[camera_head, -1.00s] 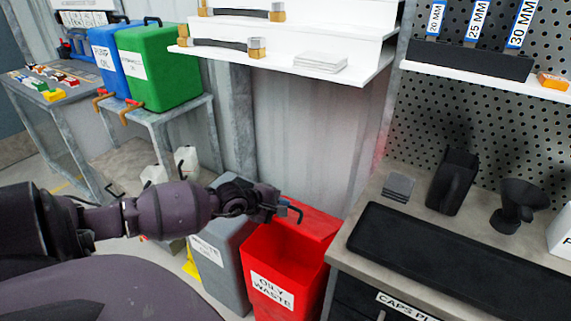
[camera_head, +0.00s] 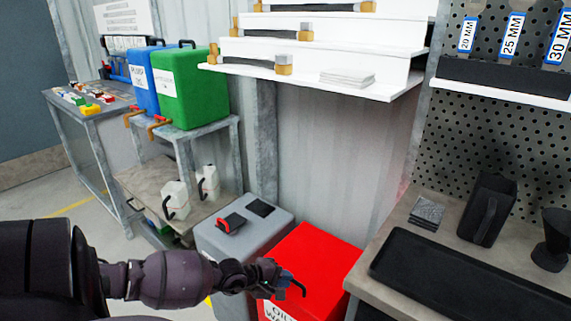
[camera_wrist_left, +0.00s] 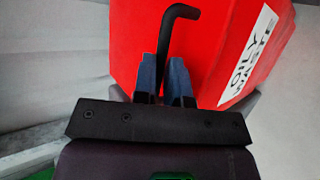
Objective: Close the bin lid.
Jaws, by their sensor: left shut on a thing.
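The red oily waste bin (camera_head: 283,311) stands at the lower middle of the head view, its label partly cut off. Its red lid (camera_head: 318,262) lies over the top, and no opening shows. My left gripper (camera_head: 278,284) is at the lid's front left edge, shut on the black bent handle (camera_head: 297,285). In the left wrist view, the blue fingertips (camera_wrist_left: 161,78) hold the black handle (camera_wrist_left: 171,30) between them, in front of the red bin (camera_wrist_left: 222,45). Whether the lid sits fully flush cannot be told. My right gripper is not in view.
A grey bin (camera_head: 260,226) stands directly left of the red one. A workbench with a black tray (camera_head: 455,275) is close on the right. White shelves (camera_head: 330,50) hang above, and a stand with blue and green containers (camera_head: 190,85) is at the left.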

